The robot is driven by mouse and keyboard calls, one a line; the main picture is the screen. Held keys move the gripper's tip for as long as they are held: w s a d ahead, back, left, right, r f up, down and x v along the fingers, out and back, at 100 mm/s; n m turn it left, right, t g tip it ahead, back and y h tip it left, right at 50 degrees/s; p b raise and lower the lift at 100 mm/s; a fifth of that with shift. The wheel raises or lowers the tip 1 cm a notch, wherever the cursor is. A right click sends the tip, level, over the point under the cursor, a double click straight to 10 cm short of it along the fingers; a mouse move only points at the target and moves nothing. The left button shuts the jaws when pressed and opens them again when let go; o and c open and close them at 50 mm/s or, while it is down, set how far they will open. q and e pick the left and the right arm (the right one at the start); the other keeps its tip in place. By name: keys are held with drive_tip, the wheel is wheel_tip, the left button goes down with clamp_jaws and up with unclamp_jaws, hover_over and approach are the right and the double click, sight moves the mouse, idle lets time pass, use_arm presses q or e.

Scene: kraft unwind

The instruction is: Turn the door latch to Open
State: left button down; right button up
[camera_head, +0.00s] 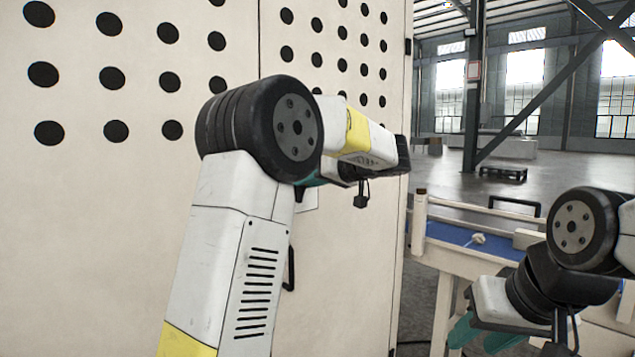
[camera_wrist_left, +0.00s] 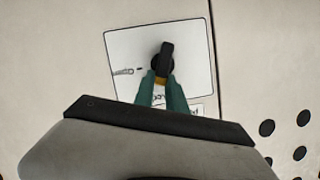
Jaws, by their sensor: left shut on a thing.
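The door latch (camera_wrist_left: 167,52) is a black rotary handle on a white plate (camera_wrist_left: 122,50) fixed to the pale cabinet door. In the left wrist view its upper end points up, tilted slightly right. My left gripper (camera_wrist_left: 162,84) has its teal fingers closed on the latch's lower end, where a bit of yellow shows. The plate's printed words are too small or covered to read. In the head view my left arm hides the latch; only a little teal of the left gripper (camera_head: 313,180) shows. My right gripper (camera_head: 482,338) is low at the right, its teal fingers apart and empty.
The cabinet door (camera_head: 345,270) has rows of black round holes and a black pull handle (camera_head: 290,268). A bench with a blue top (camera_head: 450,233) stands at the right, close to my right arm. Open warehouse floor (camera_head: 440,175) lies behind.

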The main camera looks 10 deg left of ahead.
use_arm(q)
drive_tip(key=shift+f, duration=0.1)
idle(0.3)
drive_tip(key=m, duration=0.1)
drive_tip(key=m+y, duration=0.1)
drive_tip(key=m+g, duration=0.1)
drive_tip(key=shift+w+d+f+m+y, duration=0.3)
drive_tip(key=shift+w+y, duration=0.1)
drive_tip(key=m, duration=0.1)
drive_tip(key=m+y, duration=0.1)
drive_tip(key=f+m, duration=0.1)
drive_tip(key=shift+w+d+m+g+y, duration=0.25)
drive_tip(key=shift+m+g+y, duration=0.05)
drive_tip(key=shift+g, duration=0.1)
drive_tip(key=shift+f, duration=0.1)
